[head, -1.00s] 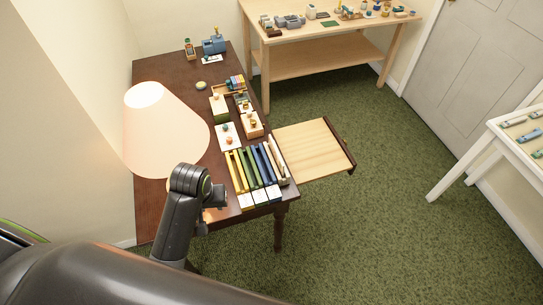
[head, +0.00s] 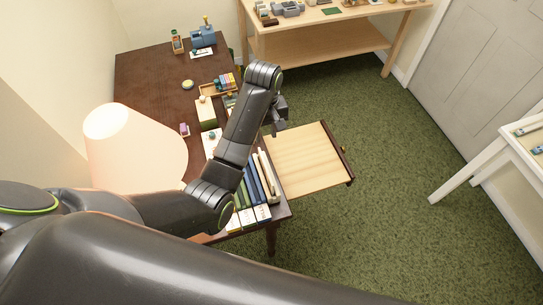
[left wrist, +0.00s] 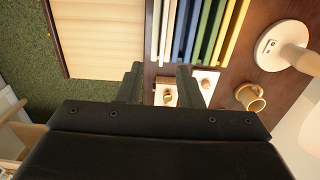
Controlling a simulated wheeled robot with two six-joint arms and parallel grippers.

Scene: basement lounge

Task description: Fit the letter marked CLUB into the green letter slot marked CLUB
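The green letter slot (head: 241,198) stands on the dark desk (head: 150,75) in a row of yellow, green, blue and cream slots, partly behind my left arm. White cards (head: 247,216) lie at the row's near end; their marks are too small to read. The green slot also shows in the left wrist view (left wrist: 210,35). I cannot make out which letter is marked CLUB. My left gripper (head: 280,118) is above the desk's right edge, beyond the slots. In the left wrist view its fingers (left wrist: 160,78) are apart with nothing held between them. My right gripper is not in view.
A lamp (head: 135,150) stands on the left of the desk. A pull-out board (head: 305,155) juts right from it. A wooden table (head: 320,45) stands behind; the green floor is clear.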

